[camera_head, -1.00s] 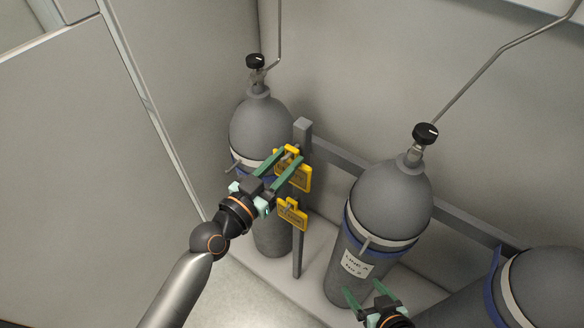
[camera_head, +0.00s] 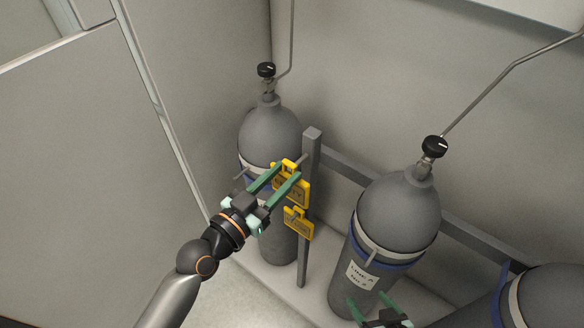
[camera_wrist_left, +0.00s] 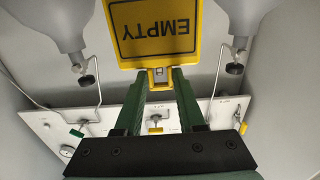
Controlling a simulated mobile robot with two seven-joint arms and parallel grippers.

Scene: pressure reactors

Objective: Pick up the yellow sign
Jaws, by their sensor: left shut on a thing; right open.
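The upper yellow sign (camera_head: 292,190) is in front of the grey post in the head view. My left gripper (camera_head: 287,170) is shut on the tab at its top. In the left wrist view the sign (camera_wrist_left: 155,35) reads "EMPTY" upside down, with its tab between the green fingertips (camera_wrist_left: 160,76). A second yellow sign (camera_head: 298,224) hangs below it on the post, apart from my fingers. My right gripper (camera_head: 370,302) is open and empty at the bottom edge of the head view, in front of the middle cylinder.
The grey post (camera_head: 311,165) stands between the left cylinder (camera_head: 268,135) and the middle cylinder (camera_head: 398,215). A third cylinder (camera_head: 555,300) is at the lower right. A rail (camera_head: 460,225) runs behind them. A wall panel (camera_head: 70,150) borders the left side; the floor in front is clear.

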